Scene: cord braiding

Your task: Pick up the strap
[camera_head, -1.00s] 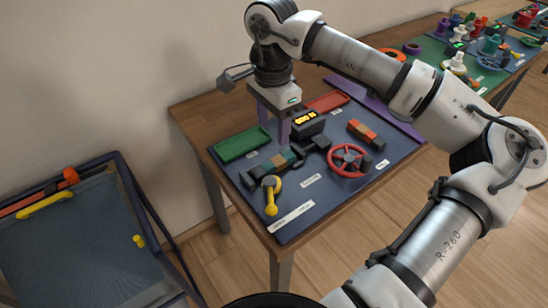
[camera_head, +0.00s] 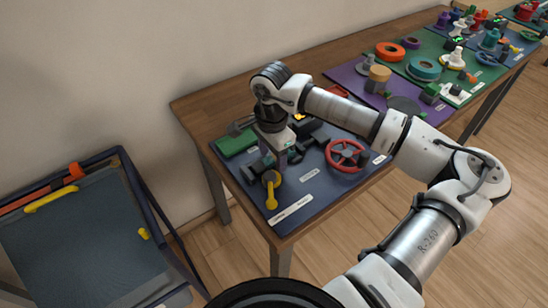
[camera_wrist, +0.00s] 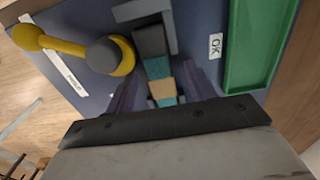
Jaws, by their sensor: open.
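The strap (camera_wrist: 158,68) shows in the wrist view as a short row of dark grey, teal and tan segments on the blue board. Its far end lies by a grey bracket (camera_wrist: 172,30). My gripper (camera_wrist: 163,90) is open, with one purple finger on each side of the strap. I cannot tell whether the fingers touch it. In the head view my gripper (camera_head: 270,158) is low over the board's left part, and the arm hides most of the strap.
A yellow lever (camera_head: 271,190) with a grey knob is close beside the strap. A green tray (camera_head: 236,142) lies on the other side. A red wheel (camera_head: 346,155) and white labels are farther right. A dark-framed bin (camera_head: 90,240) stands left of the table.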

